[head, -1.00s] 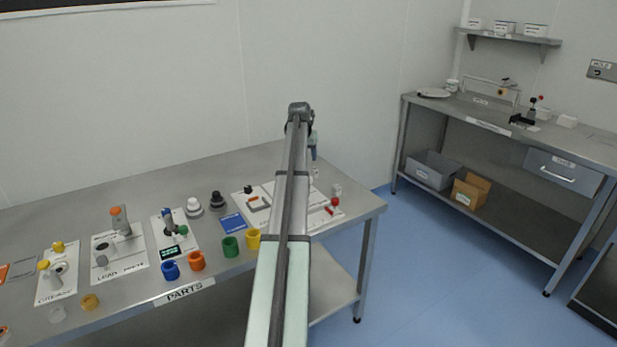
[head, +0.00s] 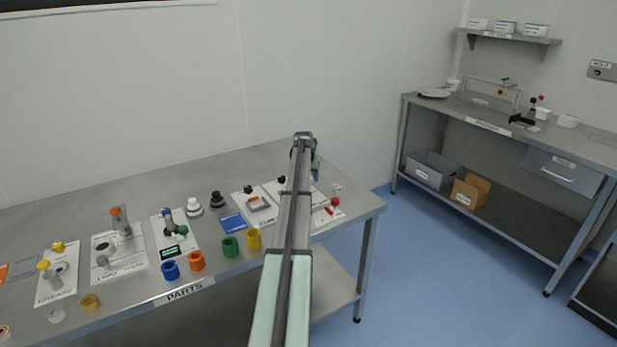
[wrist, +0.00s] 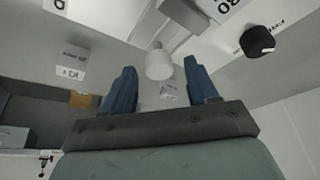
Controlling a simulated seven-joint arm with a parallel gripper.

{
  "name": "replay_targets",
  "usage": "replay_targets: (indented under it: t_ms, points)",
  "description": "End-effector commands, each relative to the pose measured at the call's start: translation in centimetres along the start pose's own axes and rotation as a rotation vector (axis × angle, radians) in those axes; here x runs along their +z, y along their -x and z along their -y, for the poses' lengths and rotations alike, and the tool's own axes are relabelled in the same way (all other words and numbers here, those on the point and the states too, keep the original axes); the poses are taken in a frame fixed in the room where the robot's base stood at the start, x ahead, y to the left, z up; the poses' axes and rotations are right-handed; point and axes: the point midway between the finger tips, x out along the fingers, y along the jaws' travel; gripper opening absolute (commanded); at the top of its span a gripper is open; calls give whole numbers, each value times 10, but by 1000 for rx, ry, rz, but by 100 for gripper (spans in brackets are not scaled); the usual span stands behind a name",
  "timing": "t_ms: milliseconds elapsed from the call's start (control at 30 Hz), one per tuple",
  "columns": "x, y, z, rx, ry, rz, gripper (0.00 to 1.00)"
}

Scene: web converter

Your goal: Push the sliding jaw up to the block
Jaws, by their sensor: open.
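My gripper (wrist: 162,88) shows in the wrist view as two blue fingers, spread apart with nothing gripped. A white rounded knob (wrist: 158,62) stands in the space between and just beyond the fingertips. Grey block-like parts (wrist: 182,14) lie behind it at the top edge, cut off by the frame; I cannot tell which is the sliding jaw and which is the block. In the head view my gripper's blue tip (head: 316,167) hangs low over the white-plated fixtures at the table's right end. My arm hides much of that fixture.
A black knob (wrist: 258,41) stands right of the fingers in the wrist view. In the head view a red knob (head: 335,201) lies right of my arm, and yellow (head: 253,238) and green (head: 231,246) cups stand left.

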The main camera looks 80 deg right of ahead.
Motion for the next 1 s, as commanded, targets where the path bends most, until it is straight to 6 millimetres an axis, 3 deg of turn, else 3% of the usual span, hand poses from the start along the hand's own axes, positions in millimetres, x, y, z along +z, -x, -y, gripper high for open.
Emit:
replay_targets:
  t_ms: [367, 900, 1000]
  points:
    - [0, -3, 0, 0, 0, -1, 57]
    - [0, -3, 0, 0, 0, 0, 6]
    - [0, -3, 0, 0, 0, 0, 0]
